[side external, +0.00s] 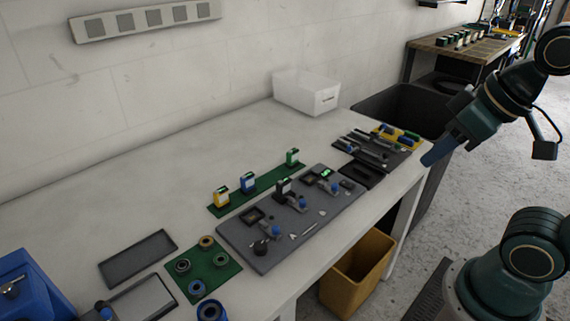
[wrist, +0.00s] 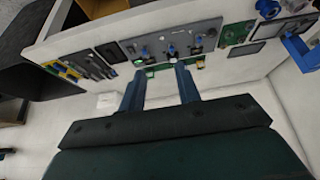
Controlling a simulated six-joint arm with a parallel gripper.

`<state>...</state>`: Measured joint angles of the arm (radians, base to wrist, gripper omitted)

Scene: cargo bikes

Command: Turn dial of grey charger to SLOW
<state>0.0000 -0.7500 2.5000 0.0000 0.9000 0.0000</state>
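A grey board (side external: 236,237) lies on the white table, holding several small devices. The board also shows at the top of the wrist view (wrist: 205,29). Which device is the grey charger, and any SLOW mark, is too small to tell. My gripper (side external: 428,158) is right of the table edge, away from the board. In the wrist view its two blue fingers (wrist: 159,72) are apart with nothing between them.
A green strip (side external: 262,193) with yellow, blue and green blocks lies behind the board. A dark tool tray (side external: 360,157), white box (side external: 307,95) and green mat (side external: 205,262) are around it. A yellow bin (side external: 357,272) stands below the table's front edge. The table's back left is clear.

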